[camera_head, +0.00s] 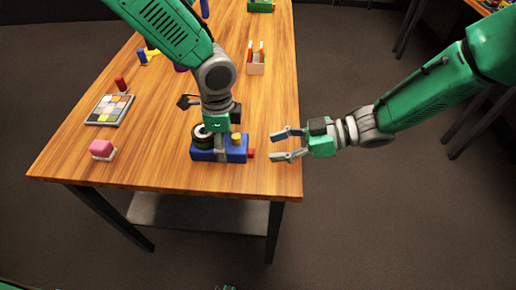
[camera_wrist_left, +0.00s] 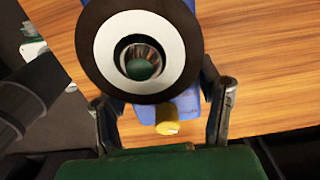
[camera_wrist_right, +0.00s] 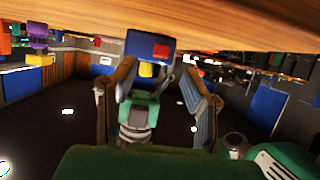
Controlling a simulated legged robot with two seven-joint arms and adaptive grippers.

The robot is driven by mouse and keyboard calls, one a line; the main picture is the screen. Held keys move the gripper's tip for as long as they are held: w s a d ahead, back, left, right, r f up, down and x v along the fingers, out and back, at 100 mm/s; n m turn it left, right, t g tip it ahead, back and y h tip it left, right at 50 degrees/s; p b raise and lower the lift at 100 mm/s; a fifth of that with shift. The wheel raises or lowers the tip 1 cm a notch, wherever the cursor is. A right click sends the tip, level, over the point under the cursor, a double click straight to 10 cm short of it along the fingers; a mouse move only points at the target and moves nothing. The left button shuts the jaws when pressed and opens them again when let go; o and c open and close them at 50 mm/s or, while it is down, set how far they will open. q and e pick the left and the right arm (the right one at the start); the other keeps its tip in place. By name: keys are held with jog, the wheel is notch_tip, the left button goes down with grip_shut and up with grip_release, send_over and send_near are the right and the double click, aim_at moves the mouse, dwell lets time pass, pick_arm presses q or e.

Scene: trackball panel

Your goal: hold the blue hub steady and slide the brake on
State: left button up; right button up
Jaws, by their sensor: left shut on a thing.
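The blue hub (camera_head: 207,156) sits near the table's front right corner. It carries a black wheel with a white ring (camera_wrist_left: 103,45), a yellow knob (camera_head: 236,137) and a red piece (camera_head: 251,153) on its right end. My left gripper (camera_head: 220,153) comes down from above and is shut on the blue hub, partly hiding its middle. In the left wrist view its fingers stand either side of the blue body, with the wheel in front. My right gripper (camera_head: 282,145) is open and empty, right of the red piece and apart from it. Its wrist view shows the hub's red end (camera_wrist_right: 161,50) between the fingers.
A pale holder (camera_head: 256,62) stands farther back. The table's right edge (camera_head: 299,150) runs beneath my right gripper. The wood between hub and pink block is clear.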

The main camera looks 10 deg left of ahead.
aim_at(261, 147)
pick_arm(q)
jog(key=shift+d+f, duration=0.1)
jog(key=shift+d, duration=0.25)
pick_arm(e)
jog(key=x, duration=0.4)
jog(key=shift+f, duration=0.2)
jog(key=shift+a, duration=0.2)
pick_arm(q)
jog(key=shift+a, duration=0.1)
pick_arm(e)
grip_shut()
jog(key=shift+w+a, duration=0.2)
jog(key=shift+w, duration=1.55)
grip_release()
jog(key=v, duration=1.2)
jog(key=shift+f, duration=0.1)
